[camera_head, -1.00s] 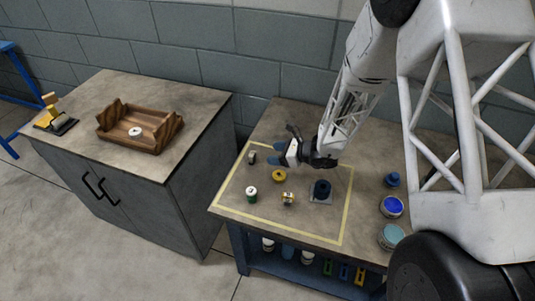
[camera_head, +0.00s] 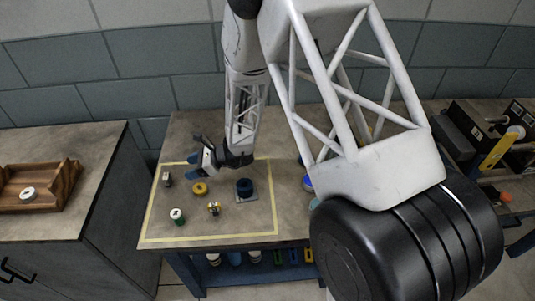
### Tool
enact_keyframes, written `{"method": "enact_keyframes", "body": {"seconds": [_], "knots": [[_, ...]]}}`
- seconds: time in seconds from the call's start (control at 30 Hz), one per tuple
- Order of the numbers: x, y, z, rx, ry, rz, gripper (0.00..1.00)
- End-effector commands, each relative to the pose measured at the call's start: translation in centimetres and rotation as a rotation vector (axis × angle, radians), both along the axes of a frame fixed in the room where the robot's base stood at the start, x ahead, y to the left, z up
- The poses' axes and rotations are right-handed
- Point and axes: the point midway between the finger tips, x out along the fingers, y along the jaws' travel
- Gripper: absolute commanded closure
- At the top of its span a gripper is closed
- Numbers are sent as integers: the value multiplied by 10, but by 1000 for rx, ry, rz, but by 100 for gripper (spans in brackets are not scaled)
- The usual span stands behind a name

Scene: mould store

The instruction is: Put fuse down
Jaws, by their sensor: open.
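My gripper (camera_head: 195,156) is open above the back part of the taped area on the workbench (camera_head: 190,126), with nothing visible between its fingers. Below and in front of it lie small items: a yellow ring (camera_head: 200,188), a dark grey piece (camera_head: 167,180), a green-and-white cylinder (camera_head: 177,216) and a small brass-and-white piece (camera_head: 214,208). A dark blue round piece (camera_head: 244,187) sits on a small grey plate (camera_head: 249,200). I cannot tell for certain which item is the fuse; the brass-and-white piece looks most like one.
Yellow tape (camera_head: 208,237) bounds the area. A wooden tray (camera_head: 64,190) holding a white roll (camera_head: 28,194) stands on the left cabinet (camera_head: 100,148). A blue item (camera_head: 308,183) is partly hidden by my arm. Equipment (camera_head: 480,130) stands at right. Bare bench lies behind the tape.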

Motion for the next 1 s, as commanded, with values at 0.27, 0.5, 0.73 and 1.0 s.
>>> {"method": "enact_keyframes", "body": {"seconds": [0.27, 0.5, 0.73, 1.0], "knots": [[-2, -4, 10, -5, -20, 18, 37], [-14, -23, 48, -36, -105, 102, 37], [-38, -58, 102, -97, -242, 233, 37], [-72, -104, 159, -189, -410, 392, 37]]}}
